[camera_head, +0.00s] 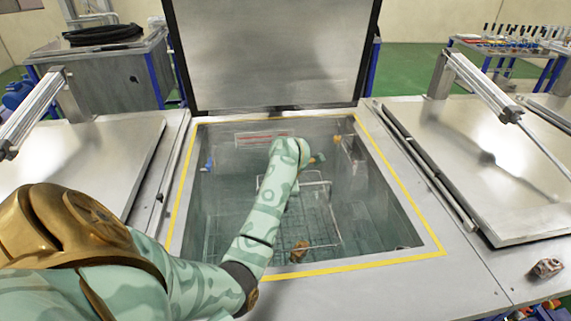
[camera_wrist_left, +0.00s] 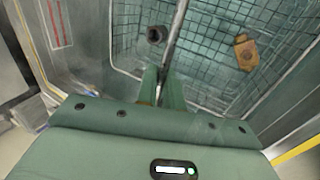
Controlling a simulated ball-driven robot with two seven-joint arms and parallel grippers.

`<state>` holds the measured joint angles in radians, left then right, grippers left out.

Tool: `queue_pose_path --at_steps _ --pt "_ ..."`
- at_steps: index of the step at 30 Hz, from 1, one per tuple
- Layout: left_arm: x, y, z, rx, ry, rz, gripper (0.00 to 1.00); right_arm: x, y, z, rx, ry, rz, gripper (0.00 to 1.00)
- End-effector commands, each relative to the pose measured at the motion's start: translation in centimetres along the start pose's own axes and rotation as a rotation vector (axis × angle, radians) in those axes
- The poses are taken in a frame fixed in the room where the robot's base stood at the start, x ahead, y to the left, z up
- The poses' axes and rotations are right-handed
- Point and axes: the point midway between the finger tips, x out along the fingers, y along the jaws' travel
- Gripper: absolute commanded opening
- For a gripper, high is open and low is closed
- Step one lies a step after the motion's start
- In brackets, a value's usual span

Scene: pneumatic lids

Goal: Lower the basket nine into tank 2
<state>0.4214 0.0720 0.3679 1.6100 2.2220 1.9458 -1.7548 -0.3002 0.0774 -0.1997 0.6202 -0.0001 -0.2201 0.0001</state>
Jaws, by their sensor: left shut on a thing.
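The wire basket (camera_head: 317,226) is inside the open, yellow-bordered tank (camera_head: 396,200), below its rim. I cannot tell whether it rests on the tank floor, and I read no tank number or basket number. In the left wrist view the basket's mesh (camera_wrist_left: 205,55) holds a brass-coloured piece (camera_wrist_left: 243,52) and a dark round piece (camera_wrist_left: 155,34). My left gripper (camera_wrist_left: 163,88) is shut on the basket's thin handle bar (camera_wrist_left: 178,30). In the head view my left arm reaches down into the tank and hides the gripper. My right gripper is not in view.
The tank's lid (camera_head: 270,50) stands raised behind the opening. Closed lids lie at the left (camera_head: 75,160) and right (camera_head: 480,150), with cylinders above them. A small crumpled piece (camera_head: 545,268) lies on the front right deck. A tool table (camera_head: 510,45) stands at the back right.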

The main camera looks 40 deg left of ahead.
Motion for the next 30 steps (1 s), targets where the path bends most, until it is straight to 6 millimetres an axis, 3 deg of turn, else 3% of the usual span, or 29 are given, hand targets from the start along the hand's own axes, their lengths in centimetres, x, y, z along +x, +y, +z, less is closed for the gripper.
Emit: queue_pose_path --at_steps 21,30 --pt "5.2 -2.4 0.0 -0.001 -0.001 0.004 0.00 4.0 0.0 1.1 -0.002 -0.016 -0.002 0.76" --pt "6.1 -2.9 0.0 -0.001 -0.002 0.004 0.00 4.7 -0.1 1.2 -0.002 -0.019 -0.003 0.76"
